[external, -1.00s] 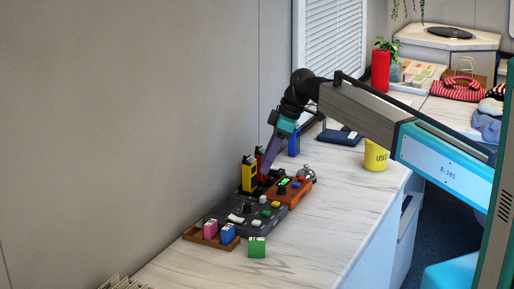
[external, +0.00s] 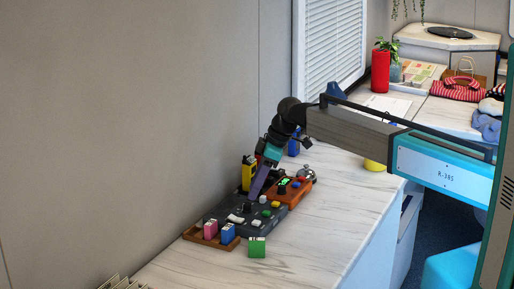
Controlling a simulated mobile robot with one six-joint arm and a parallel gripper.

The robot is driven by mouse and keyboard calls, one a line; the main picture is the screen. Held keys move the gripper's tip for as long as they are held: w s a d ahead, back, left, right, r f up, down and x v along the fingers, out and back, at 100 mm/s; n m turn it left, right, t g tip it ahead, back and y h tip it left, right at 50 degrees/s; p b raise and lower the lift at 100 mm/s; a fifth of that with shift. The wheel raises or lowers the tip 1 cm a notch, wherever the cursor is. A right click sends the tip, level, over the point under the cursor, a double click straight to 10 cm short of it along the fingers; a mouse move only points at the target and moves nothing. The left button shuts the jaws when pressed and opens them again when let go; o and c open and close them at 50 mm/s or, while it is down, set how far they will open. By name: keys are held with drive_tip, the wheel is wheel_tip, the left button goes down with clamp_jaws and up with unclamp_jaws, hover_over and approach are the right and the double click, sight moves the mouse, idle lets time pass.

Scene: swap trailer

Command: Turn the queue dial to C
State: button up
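A dark grey control panel (external: 238,229) lies on the counter by the wall, with white, yellow and green buttons and a dark round knob (external: 247,207) near its back edge. The lettering is too small to read, so I cannot tell the queue dial's setting. An orange unit (external: 299,193) with a green display and a black knob (external: 281,189) adjoins it at the back right. My gripper (external: 252,198) points down and left at the panel's back edge, close to the dark knob. Whether it touches the knob is unclear. Its fingers are too small to tell open or shut.
A yellow device (external: 248,174) stands behind the panel. A wooden tray (external: 205,240) holds a pink block (external: 210,229) and a blue block (external: 228,233). A green block (external: 257,247) stands in front. A silver bell (external: 307,173) is at right. The counter's front is clear.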

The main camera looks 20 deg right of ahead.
sight(247, 203)
drive_tip(key=shift+p+x, duration=0.65)
drive_tip(key=shift+x, duration=1.85)
clamp_jaws()
